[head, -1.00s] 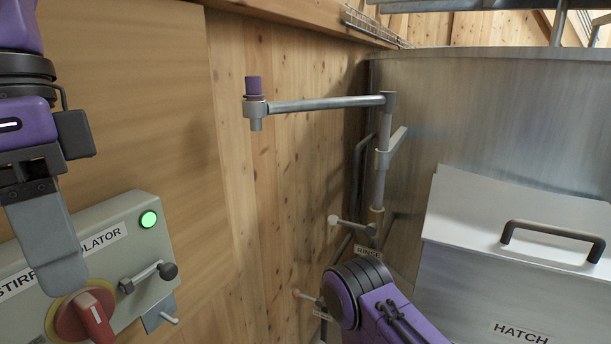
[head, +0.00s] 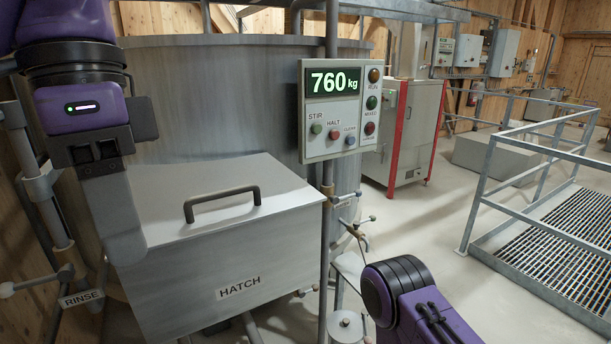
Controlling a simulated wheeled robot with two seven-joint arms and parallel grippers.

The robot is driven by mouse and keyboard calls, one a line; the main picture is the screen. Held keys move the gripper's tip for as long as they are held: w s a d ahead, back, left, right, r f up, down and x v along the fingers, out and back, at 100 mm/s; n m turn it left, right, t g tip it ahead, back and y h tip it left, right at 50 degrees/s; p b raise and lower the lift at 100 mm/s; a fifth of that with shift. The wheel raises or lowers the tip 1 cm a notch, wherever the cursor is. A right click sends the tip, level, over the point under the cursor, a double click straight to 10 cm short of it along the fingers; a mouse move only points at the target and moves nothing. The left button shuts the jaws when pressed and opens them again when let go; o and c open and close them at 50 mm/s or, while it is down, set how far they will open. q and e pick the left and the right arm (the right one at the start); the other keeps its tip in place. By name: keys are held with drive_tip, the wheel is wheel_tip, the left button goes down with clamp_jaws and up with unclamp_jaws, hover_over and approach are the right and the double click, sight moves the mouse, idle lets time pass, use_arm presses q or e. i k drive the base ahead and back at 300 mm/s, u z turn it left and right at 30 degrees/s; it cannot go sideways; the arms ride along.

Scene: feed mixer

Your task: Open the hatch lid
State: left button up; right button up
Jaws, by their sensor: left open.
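The hatch lid (head: 165,205) is a grey metal sheet lying shut on a metal box, labelled HATCH (head: 238,287) on its front. A dark bar handle (head: 222,197) stands up from the lid. My left gripper (head: 124,248) hangs pointing down at the left, overlapping the lid's left part in the head view. It is open, with nothing seen in it, and apart from the handle. Its exact height above the lid is hard to tell. My right arm shows at the bottom, but its gripper is out of view.
A control panel (head: 340,112) reading 760 kg stands on a post (head: 327,230) just right of the lid. A rinse pipe (head: 40,185) is at the left. A red-framed cabinet (head: 408,135) and railings (head: 480,195) stand further right, with open floor between.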

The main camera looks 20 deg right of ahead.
sight(177, 205)
drive_tip(key=z, duration=0.3)
drive_tip(key=i, duration=1)
